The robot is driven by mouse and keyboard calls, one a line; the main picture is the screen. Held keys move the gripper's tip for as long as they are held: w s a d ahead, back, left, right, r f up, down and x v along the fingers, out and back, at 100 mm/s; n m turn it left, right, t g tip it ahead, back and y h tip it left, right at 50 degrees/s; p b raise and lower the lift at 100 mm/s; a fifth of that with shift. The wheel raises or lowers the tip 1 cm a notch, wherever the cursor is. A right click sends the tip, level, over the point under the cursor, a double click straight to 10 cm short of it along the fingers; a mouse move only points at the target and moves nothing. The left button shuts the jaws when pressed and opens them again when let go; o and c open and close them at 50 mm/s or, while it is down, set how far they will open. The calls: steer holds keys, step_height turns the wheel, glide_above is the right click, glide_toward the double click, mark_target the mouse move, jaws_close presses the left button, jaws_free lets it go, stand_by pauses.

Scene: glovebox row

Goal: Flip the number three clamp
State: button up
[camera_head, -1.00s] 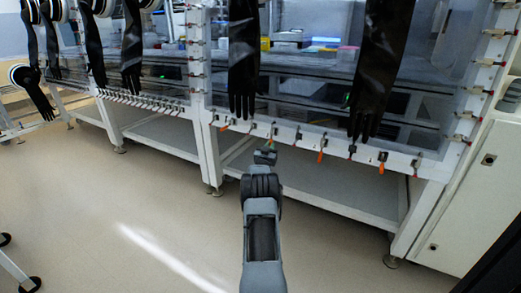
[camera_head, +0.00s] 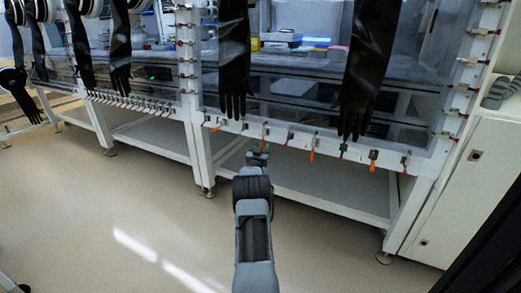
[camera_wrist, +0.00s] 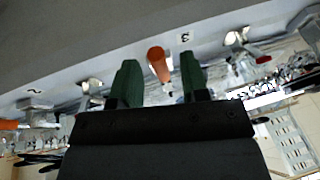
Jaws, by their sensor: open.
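In the wrist view a printed "3" label (camera_wrist: 185,37) is on the pale rail, just right of an orange clamp handle (camera_wrist: 158,63). The handle points toward the camera, and its clamp body is largely hidden from this angle. My gripper (camera_wrist: 160,70) is open, with one green finger on each side of the orange handle; I cannot tell whether either finger touches it. In the head view my gripper (camera_head: 260,150) is just below the glovebox's lower rail (camera_head: 328,144), where the clamps are small.
Other clamps flank the handle, including a metal one (camera_wrist: 236,38) on the right and another by the "2" label (camera_wrist: 35,91). Black gloves (camera_head: 234,60) hang above the rail. A white cabinet (camera_head: 462,185) stands at right; the floor (camera_head: 120,200) left is clear.

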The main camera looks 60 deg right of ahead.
steer(key=shift+s+a+p, duration=0.15)
steer(key=shift+a+p, duration=0.2)
steer(key=shift+a, duration=0.2)
steer(key=p+v, duration=0.4)
steer(key=v, duration=0.8)
steer(key=shift+a+f, duration=0.2)
steer(key=shift+a, duration=0.1)
steer(key=shift+s, duration=0.1)
